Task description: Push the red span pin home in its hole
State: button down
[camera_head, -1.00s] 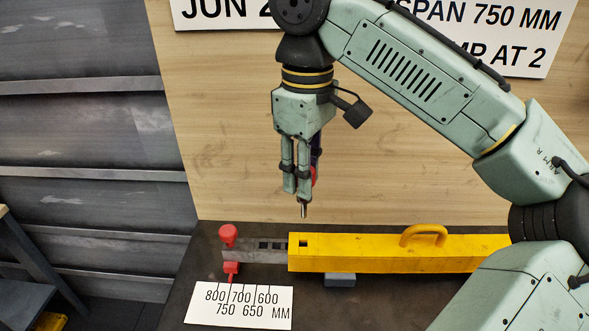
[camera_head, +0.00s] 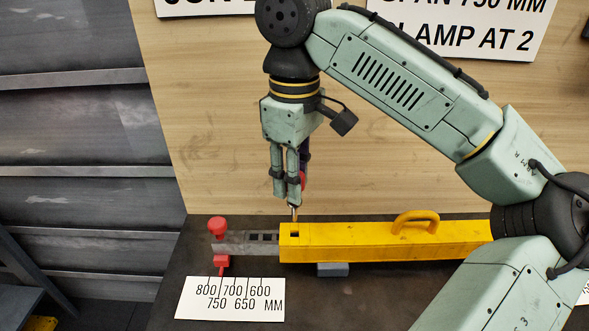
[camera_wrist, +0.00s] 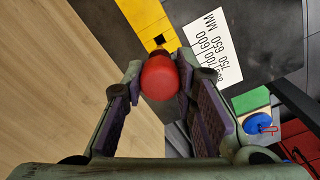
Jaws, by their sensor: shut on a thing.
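My gripper (camera_head: 287,198) is shut on the red span pin (camera_wrist: 160,77), whose rounded red head sits between the fingers in the wrist view. In the head view the fingers hide most of the pin; its thin metal tip (camera_head: 294,213) points down. The tip is close above the square hole (camera_head: 295,233) in the top of the yellow beam (camera_head: 380,237). The hole also shows as a dark square in the wrist view (camera_wrist: 158,40). I cannot tell whether the tip has entered it. A grey inner bar (camera_head: 245,239) with several slots sticks out of the beam's left end.
A red knob (camera_head: 217,223) stands on the bar's left end, with a red pointer (camera_head: 221,263) below it. A white scale card (camera_head: 231,300) lies in front. The beam has a yellow handle (camera_head: 416,219) and a grey block (camera_head: 333,269) at its front.

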aim_at(294, 219)
jog(key=shift+f+b, duration=0.4)
jog(key=shift+f, duration=0.8)
jog(key=shift+p, duration=1.45)
dwell(0.5)
jog(key=shift+f+b, duration=1.35)
jog(key=shift+f, duration=1.3)
jog(key=c, duration=1.2)
grip_release()
jog(key=shift+r, duration=0.1)
notch_tip(294, 219, up, 12)
jog(key=shift+f, duration=0.1)
